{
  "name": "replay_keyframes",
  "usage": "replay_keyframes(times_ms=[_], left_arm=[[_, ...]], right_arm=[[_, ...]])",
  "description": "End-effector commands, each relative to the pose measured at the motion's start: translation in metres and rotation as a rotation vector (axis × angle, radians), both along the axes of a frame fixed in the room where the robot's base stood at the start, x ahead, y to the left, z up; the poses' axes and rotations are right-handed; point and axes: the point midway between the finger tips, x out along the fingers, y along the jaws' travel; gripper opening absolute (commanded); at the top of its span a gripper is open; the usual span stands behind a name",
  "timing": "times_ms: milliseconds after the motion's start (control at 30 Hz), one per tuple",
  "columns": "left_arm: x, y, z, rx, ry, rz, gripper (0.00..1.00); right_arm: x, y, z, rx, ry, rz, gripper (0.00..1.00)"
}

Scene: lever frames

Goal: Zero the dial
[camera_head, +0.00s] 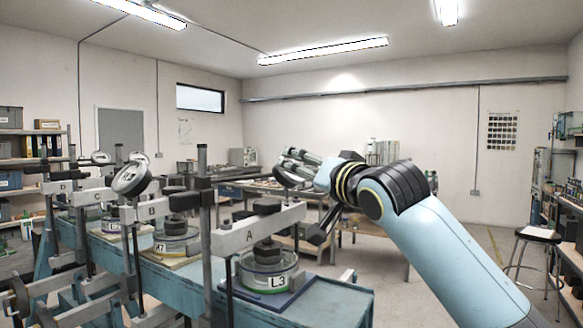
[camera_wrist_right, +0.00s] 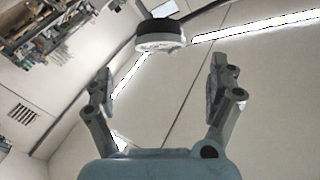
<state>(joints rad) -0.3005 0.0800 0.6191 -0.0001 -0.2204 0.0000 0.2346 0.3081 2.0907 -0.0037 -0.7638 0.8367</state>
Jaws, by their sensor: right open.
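A round dial gauge (camera_head: 289,178) with a dark rim is by my right gripper (camera_head: 302,158), above the lever frame marked A (camera_head: 236,238). Its face cannot be read. In the right wrist view a round dial (camera_wrist_right: 160,40), dark with a pale rim, lies beyond the fingertips and roughly centred between them. My right gripper (camera_wrist_right: 162,82) is open, with nothing between its fingers. A second dial (camera_head: 131,179) is tilted on the frame marked B (camera_head: 153,210). My left gripper is out of view.
The frames stand in a row on a blue bench (camera_head: 335,302). A glass dish marked L3 (camera_head: 279,281) sits under frame A, with another dish (camera_head: 177,246) behind. Upright posts (camera_head: 205,190) crowd the left. A stool (camera_head: 538,234) stands at the right on open floor.

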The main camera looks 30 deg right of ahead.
Motion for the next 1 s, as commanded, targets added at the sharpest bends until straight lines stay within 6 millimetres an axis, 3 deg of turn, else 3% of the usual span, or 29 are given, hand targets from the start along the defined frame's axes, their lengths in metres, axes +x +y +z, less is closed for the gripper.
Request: replay_keyframes(times_ms=[200,400,833,1000], left_arm=[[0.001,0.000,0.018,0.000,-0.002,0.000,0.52],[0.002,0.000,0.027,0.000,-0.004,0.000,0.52],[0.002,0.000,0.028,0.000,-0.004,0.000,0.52],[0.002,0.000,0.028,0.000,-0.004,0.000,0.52]], right_arm=[[0.046,-0.003,0.004,0.003,0.002,0.000,0.90],[0.075,-0.005,0.002,0.001,0.002,0.000,0.90],[0.084,-0.006,0.000,-0.001,0.002,0.000,0.89],[0.084,-0.006,0.000,-0.001,0.002,0.000,0.66]])
